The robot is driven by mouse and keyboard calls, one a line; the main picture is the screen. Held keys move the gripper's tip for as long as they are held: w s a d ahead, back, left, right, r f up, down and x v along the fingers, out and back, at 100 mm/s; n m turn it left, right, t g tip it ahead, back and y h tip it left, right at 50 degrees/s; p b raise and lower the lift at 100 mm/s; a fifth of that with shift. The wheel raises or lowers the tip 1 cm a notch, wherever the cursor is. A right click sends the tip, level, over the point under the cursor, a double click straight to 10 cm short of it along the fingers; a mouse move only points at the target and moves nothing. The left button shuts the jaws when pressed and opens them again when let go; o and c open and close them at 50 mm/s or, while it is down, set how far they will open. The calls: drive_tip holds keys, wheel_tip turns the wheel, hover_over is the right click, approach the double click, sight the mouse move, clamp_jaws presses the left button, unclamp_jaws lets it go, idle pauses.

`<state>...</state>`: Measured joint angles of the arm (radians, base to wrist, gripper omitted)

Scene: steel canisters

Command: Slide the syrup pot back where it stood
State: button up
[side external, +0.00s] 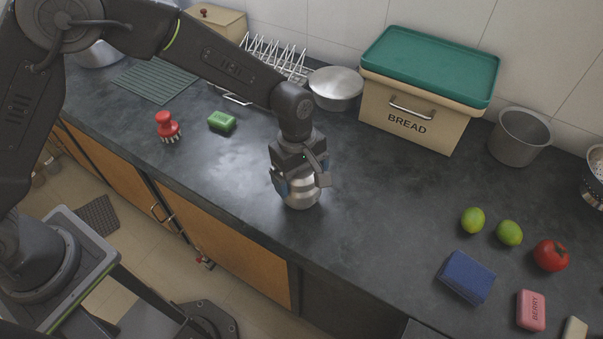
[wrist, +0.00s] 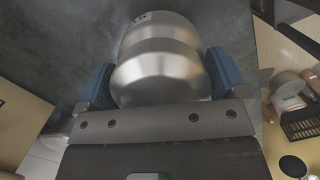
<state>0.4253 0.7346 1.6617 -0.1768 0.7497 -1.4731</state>
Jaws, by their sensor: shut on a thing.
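A rounded steel pot (side external: 303,193) stands on the dark countertop near its front edge. It looks like the syrup pot, though no readable label shows. My gripper (side external: 296,184) points down over it and is shut on it. In the wrist view the pot (wrist: 158,70) sits between the two blue finger pads, one on each side, with my gripper (wrist: 160,82) close around its body. Part of the pot is hidden behind the gripper in the side view. A small dark marking shows near its far end in the wrist view.
A cream bread bin (side external: 408,118) with a green lid stands behind, beside a steel bowl (side external: 336,86) and a grey pot (side external: 519,137). Limes, a tomato (side external: 550,255) and a blue block (side external: 466,277) lie right. Counter around the pot is clear.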

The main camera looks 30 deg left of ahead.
drive_tip(key=shift+a, duration=7.4)
drive_tip(key=o, duration=0.7)
drive_tip(key=r, duration=0.4)
drive_tip(key=a+r, duration=0.1)
drive_tip(key=r, duration=0.8)
drive_tip(key=shift+w+a+r, duration=0.25)
drive_tip(key=shift+w+r, duration=0.05)
drive_tip(key=shift+r, duration=0.1)
drive_tip(key=s+a+r+m+t, duration=0.1)
drive_tip(key=s+r+m+t, duration=0.1)
drive_tip(key=s, duration=0.5)
drive_tip(key=s+a+r+m+t, duration=0.2)
drive_tip(key=s+r+m, duration=0.2)
drive_tip(key=s+m, duration=0.3)
drive_tip(key=s+a+r+m+t+y, duration=0.1)
drive_tip(key=s+r+m+t, duration=0.1)
drive_tip(key=s, duration=0.5)
drive_tip(key=shift+a+r+m, duration=0.2)
drive_tip(key=shift+r+m, duration=0.2)
drive_tip(key=shift+m, duration=0.2)
drive_tip(key=shift+a+r+m, duration=0.2)
drive_tip(key=shift+r+m, duration=0.2)
drive_tip(key=shift+m, duration=0.2)
